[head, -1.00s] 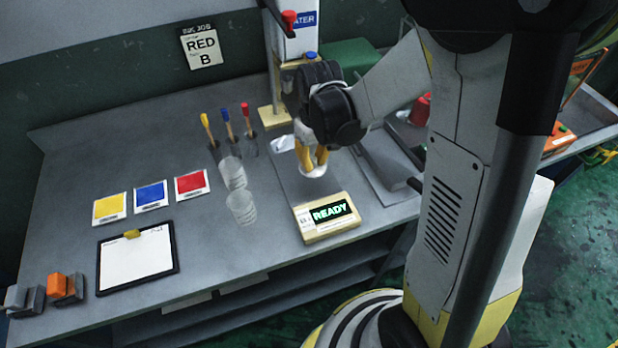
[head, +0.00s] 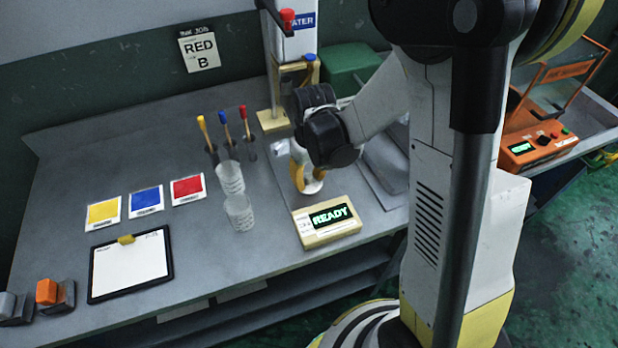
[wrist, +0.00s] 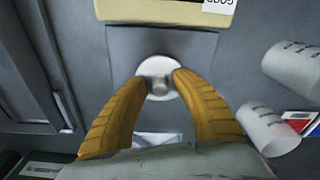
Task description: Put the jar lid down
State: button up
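The jar lid (wrist: 160,96) is a white disc with a round knob, lying on a dark grey square plate (wrist: 122,50) in the wrist view. In the head view the lid (head: 313,188) shows under my gripper, just behind the cream READY box (head: 304,237). My gripper (wrist: 162,77) is right above the lid, its two yellow fingers spread with a gap and the tips on either side of the knob. Whether a tip still touches the knob is hard to see. The fingers also show in the head view (head: 307,184), partly hidden by my wrist.
Two clear cups (head: 239,212) stand left of the plate. Behind them is a holder with several brushes (head: 226,133). Colour cards (head: 146,198) and a clipboard (head: 130,266) lie further left. A water dispenser (head: 296,50) stands behind. The middle of the bench front is clear.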

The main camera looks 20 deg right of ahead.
aim_at(311, 178)
notch_tip(311, 178, up, 12)
jog(key=p, duration=0.5)
jog(key=s+r+m+t, duration=0.3)
jog(key=s+r+t, duration=0.3)
jog(key=s+r, duration=0.5)
jog(key=shift+s+r, duration=0.35)
jog(key=shift+s, duration=0.45)
notch_tip(311, 178, down, 3)
jog(key=b, duration=0.3)
